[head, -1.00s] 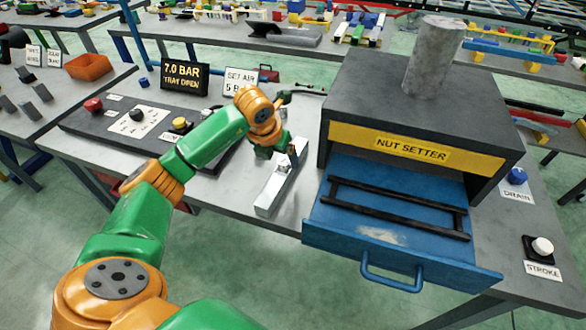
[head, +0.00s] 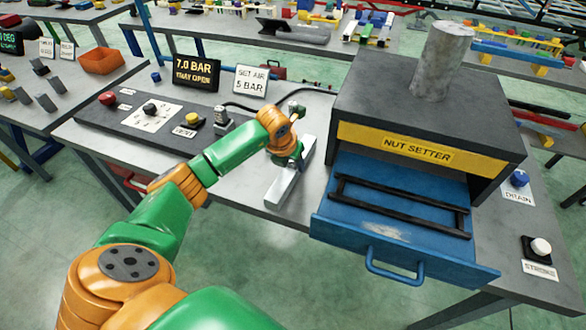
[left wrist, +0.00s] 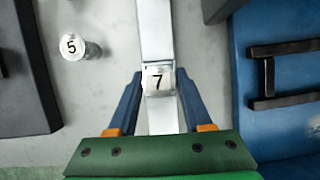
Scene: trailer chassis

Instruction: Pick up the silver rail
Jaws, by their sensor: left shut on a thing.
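The silver rail (head: 284,187) is a long, narrow bar on the grey table, left of the open blue drawer. It also shows in the left wrist view (left wrist: 157,30), running from the top edge down between my fingers. My left gripper (head: 288,160) is over the rail's middle in the head view. In the left wrist view its blue fingers (left wrist: 159,82) are shut on the rail, one on each side. A pale piece marked 7 (left wrist: 158,79) sits on the rail between the fingertips. I cannot tell whether the rail is clear of the table. My right gripper is not in view.
The nut setter (head: 400,140) with its open blue drawer (head: 340,230) stands close on the right. A dark control panel (head: 125,125) lies to the left. A peg marked 5 (left wrist: 75,46) stands left of the rail. Two signs (head: 195,73) stand behind.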

